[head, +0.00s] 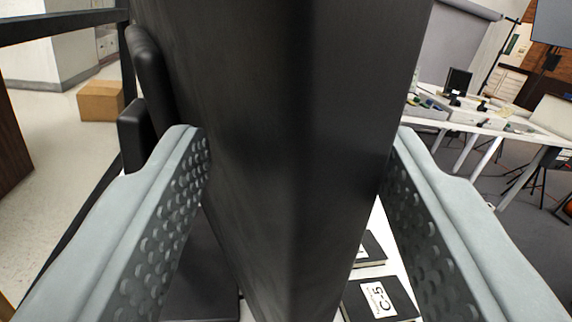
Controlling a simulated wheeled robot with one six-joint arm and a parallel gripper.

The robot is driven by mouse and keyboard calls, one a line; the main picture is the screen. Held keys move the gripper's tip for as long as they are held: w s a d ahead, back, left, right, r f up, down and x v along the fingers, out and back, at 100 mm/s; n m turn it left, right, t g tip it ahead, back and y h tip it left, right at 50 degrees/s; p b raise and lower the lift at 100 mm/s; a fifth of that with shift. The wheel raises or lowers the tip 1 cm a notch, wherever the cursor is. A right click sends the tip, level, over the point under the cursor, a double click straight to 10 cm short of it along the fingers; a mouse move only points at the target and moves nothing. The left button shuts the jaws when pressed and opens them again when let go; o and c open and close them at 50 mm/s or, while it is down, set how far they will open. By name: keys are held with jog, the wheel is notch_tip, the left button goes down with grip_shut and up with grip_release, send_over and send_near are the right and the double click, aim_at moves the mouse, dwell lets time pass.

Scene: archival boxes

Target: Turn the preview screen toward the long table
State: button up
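A large black panel (275,60), which appears to be the preview screen seen close and edge-on, fills the middle of the view and narrows downward. My gripper (300,145) has its two grey fingers on either side of this panel. Both fingertips line up with its side edges; whether they press on it cannot be told. The screen's face is not recognisable.
Black boxes, one labelled C-5 (380,301), lie on a white surface below right of the panel. Black frame bars stand at left. A cardboard box (101,101) sits on open floor at the left back. Tripod legs stand at far right.

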jog(key=s+d+f, duration=0.1)
jog(key=s, duration=1.4)
jog(key=shift+f, duration=0.3)
jog(key=shift+r, duration=0.1)
jog(key=s+a+r+m+h, duration=0.1)
jog(key=s+a+r, duration=0.2)
jog(key=s+r, duration=0.35)
jog(key=s+a+r+m+h, duration=0.1)
jog(key=s+a+r+h, duration=0.2)
jog(key=s, duration=0.7)
jog(key=s+a+g+y, duration=0.1)
jog(key=s+a, duration=0.1)
jog(key=s, duration=0.6)
jog(key=s+a+r+m+g+y, duration=0.1)
jog(key=s+a, duration=0.1)
jog(key=s, duration=0.7)
jog(key=shift+s+a+r, duration=0.15)
jog(key=shift+a+r, duration=0.05)
